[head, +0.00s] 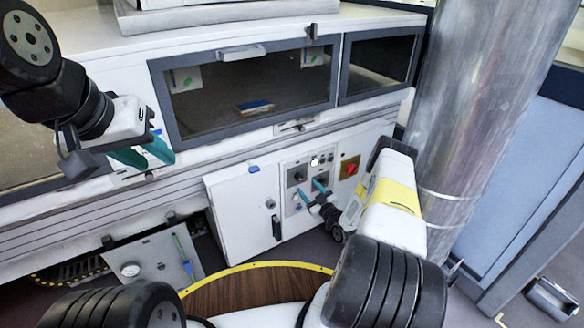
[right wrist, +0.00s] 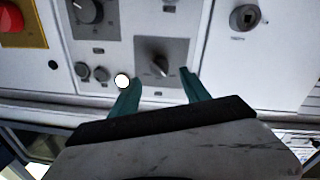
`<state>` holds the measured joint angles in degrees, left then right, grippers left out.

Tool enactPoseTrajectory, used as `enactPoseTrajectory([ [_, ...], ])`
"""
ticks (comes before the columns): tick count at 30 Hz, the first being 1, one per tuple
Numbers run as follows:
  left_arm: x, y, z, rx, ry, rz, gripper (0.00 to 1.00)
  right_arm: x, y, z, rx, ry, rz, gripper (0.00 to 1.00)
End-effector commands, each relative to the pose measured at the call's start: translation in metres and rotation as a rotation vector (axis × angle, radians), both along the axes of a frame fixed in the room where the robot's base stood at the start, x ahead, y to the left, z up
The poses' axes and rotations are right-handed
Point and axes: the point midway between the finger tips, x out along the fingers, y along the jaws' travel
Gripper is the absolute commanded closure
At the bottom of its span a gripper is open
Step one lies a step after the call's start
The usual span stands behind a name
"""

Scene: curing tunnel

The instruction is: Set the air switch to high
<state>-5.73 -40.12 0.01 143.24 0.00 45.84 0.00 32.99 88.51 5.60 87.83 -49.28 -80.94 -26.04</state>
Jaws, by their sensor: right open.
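A control panel (head: 308,180) on the white cabinet front carries two dark rotary knobs on grey plates; their labels are too small to read, so I cannot tell which is the air switch. My right gripper (head: 310,190) is open in front of this panel. In the right wrist view, one knob (right wrist: 158,62) lies ahead between its two teal fingers, with no visible contact. The other knob (right wrist: 88,10) is at the upper left, partly cut off. My left gripper (head: 143,156) is open and empty, away from the panel, before the oven's left side.
A lit white button (right wrist: 122,80) and small dark buttons (right wrist: 92,72) sit close to the fingers. A red knob on a yellow plate (head: 349,167) and a key switch (right wrist: 243,17) are nearby. A large metal duct (head: 470,100) stands right of my right arm.

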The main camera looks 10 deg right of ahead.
Motion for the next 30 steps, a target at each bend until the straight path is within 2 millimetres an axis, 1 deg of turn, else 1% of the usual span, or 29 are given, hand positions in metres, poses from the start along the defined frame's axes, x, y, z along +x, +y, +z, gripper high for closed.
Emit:
enactPoseTrajectory([
  [1,0.0,0.0,0.0,0.0,0.0,0.0,0.64,0.009,0.003,0.0,-0.002,-0.001,0.001,0.45],
  [3,0.0,0.0,0.0,0.0,0.0,0.0,0.64,0.02,0.007,0.0,-0.001,-0.002,0.002,0.45],
  [9,0.0,0.0,0.0,0.0,0.0,0.0,0.64,0.045,0.014,0.0,0.0,0.001,0.001,0.45],
  [13,0.0,0.0,0.0,0.0,0.0,0.0,0.64,0.052,0.016,0.0,0.0,0.002,0.0,0.45],
  [20,0.0,0.0,0.0,0.0,0.0,0.0,0.64,0.054,0.016,0.0,0.0,0.002,0.0,0.45],
  [21,0.0,0.0,0.0,0.0,0.0,0.0,0.64,0.054,0.016,0.0,0.0,0.002,0.0,0.47],
  [22,0.0,0.0,0.0,0.0,0.0,0.0,0.64,0.054,0.016,0.0,0.0,0.002,0.0,0.53],
  [26,0.0,0.0,0.0,0.0,0.0,0.0,0.64,0.053,0.016,0.0,0.0,0.002,0.0,0.79],
  [27,0.0,0.0,0.0,0.0,0.0,0.0,0.64,0.053,0.016,0.0,0.0,0.002,0.0,0.87],
  [29,0.0,0.0,0.0,0.0,0.0,0.0,0.64,0.053,0.016,0.0,0.0,0.002,0.0,0.98],
  [30,0.0,0.0,0.0,0.0,0.0,0.0,0.64,0.053,0.016,0.0,0.0,0.002,0.0,1.0],
])
